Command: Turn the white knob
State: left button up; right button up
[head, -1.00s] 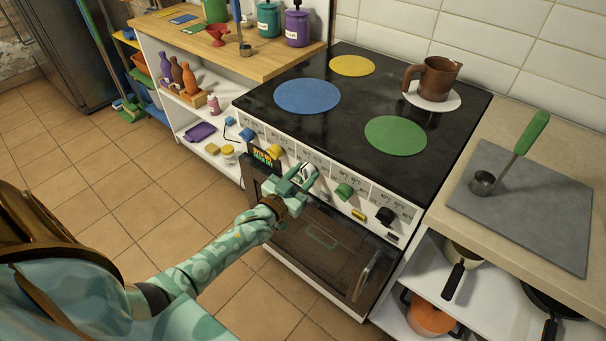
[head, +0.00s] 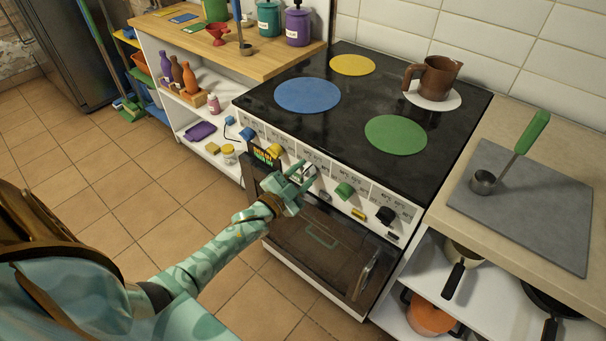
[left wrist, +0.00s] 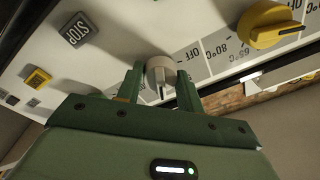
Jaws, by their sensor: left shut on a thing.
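The white knob (head: 308,170) is on the stove's front panel, between the yellow and green knobs, and is partly hidden by my fingers. In the left wrist view the white knob (left wrist: 160,72) sits between the two green fingers, its dark pointer line facing the gripper. My left gripper (head: 302,174) is shut on it; the gripper (left wrist: 161,88) also shows in the left wrist view. My right gripper is in neither view.
The panel also bears a blue knob (head: 246,133), a yellow knob (head: 274,151), a green knob (head: 344,190) and a black knob (head: 385,215). A STOP button (left wrist: 78,30) is near the white knob. The oven door (head: 330,250) is below. A brown jug (head: 437,78) stands on the stove top.

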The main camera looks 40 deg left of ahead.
pick_arm(q)
jog(key=shift+f, duration=0.1)
dwell(0.3)
jog(key=o, duration=1)
jog(key=s+a+f+p, duration=0.1)
jog(key=s+p, duration=0.1)
jog(key=s, duration=1.4)
jog(key=shift+s+a+f+p, duration=0.15)
jog(key=shift+a+p, duration=0.1)
jog(key=shift+p, duration=0.05)
